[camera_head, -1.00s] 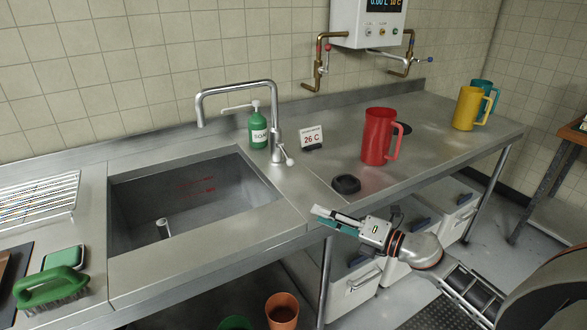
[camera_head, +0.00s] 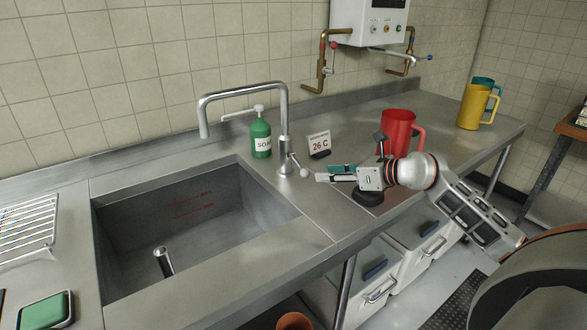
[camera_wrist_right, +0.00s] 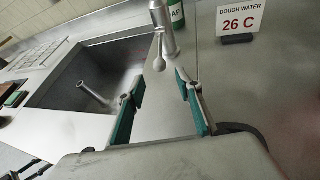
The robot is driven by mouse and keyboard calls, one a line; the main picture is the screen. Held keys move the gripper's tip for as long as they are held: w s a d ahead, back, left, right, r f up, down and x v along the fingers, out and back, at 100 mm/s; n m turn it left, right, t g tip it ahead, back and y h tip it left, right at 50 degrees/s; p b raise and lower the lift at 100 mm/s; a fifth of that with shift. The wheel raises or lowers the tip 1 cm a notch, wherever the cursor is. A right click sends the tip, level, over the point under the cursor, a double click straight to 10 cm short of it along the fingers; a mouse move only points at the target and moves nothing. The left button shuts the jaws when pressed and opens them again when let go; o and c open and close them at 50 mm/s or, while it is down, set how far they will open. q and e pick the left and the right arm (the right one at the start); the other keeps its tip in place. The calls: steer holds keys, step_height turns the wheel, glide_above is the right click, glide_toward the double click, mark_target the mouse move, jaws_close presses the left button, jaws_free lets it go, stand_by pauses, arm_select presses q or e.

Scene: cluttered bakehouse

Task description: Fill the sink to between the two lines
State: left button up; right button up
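The steel sink (camera_head: 130,225) has two red lines (camera_head: 193,204) on its back wall; no water shows in it. A short upright metal tube (camera_head: 164,262) stands in the sink. The curved tap (camera_head: 284,115) stands at the sink's right rear corner, its spout over the basin. Its ball-ended lever (camera_head: 303,171) points right. My right gripper (camera_head: 323,173) is just right of the lever, apparently apart from it. In the wrist view its teal-padded fingers (camera_wrist_right: 161,92) are open and empty, with the lever's ball (camera_wrist_right: 159,65) ahead of the gap.
A green soap bottle (camera_head: 260,137) and a "26 C" sign (camera_head: 319,144) stand behind the tap. A red jug (camera_head: 400,124) and round black object (camera_head: 368,196) are by my right arm. A yellow jug (camera_head: 473,107) stands far right. A wire rack (camera_head: 28,225) lies left.

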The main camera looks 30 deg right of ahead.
mark_target(308, 173)
steer(key=shift+w+a, duration=0.1)
steer(key=shift+w, duration=0.2)
steer(key=shift+x, duration=0.8)
steer(key=x, duration=0.4)
steer(key=shift+w+a+f, duration=0.1)
steer(key=shift+w+a, duration=0.05)
steer(key=shift+w, duration=0.05)
steer(key=shift+w+a+f, duration=0.2)
steer(key=shift+w+f, duration=0.05)
steer(key=shift+w, duration=0.15)
arm_select(q)
steer(key=shift+s+d, duration=0.1)
steer(key=shift+s, duration=0.2)
arm_select(e)
jaws_close()
arm_select(q)
steer(key=shift+s+f, duration=0.1)
